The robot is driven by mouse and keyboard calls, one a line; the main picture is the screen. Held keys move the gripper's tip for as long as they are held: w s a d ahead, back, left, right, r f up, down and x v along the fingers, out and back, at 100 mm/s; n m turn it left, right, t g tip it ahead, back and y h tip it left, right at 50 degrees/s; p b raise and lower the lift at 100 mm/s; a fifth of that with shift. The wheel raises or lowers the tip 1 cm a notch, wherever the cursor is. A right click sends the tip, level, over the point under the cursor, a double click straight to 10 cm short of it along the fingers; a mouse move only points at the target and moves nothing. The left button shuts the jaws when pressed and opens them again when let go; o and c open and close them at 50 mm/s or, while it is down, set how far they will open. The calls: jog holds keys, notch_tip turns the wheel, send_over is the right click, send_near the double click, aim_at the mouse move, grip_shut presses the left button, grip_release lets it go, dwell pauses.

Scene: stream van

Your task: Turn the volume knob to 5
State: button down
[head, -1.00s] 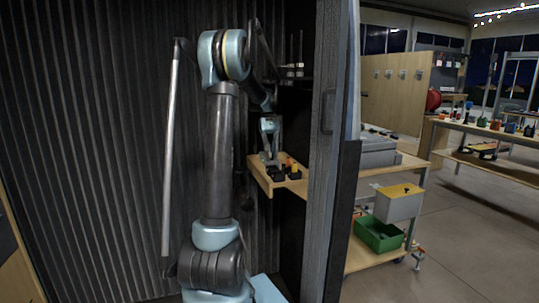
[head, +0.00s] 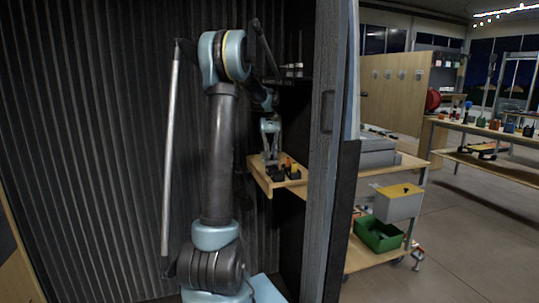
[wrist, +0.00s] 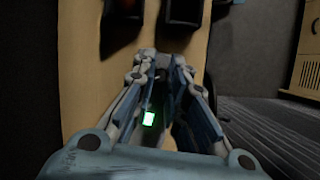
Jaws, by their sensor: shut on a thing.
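My gripper (wrist: 160,62) points down at a wooden shelf board, its fingertips close together on a small dark thing between them. I take this to be the volume knob, but the fingers hide it and its pointer and scale cannot be read. A small lit green display (wrist: 148,118) shows between the fingers; its figure is too small to read. In the head view, my gripper (head: 270,155) is low over the wooden shelf (head: 262,181), just left of the black boxes.
Black boxes (wrist: 183,12) stand on the board just beyond my fingertips, and orange-red parts (head: 288,162) show above them. A dark post (head: 322,150) rises right of the shelf. Dark corrugated wall (head: 90,150) lies left. A cart with a green bin (head: 380,238) stands outside.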

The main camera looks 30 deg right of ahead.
dwell(0.3)
jog(key=c, duration=1.6)
grip_release()
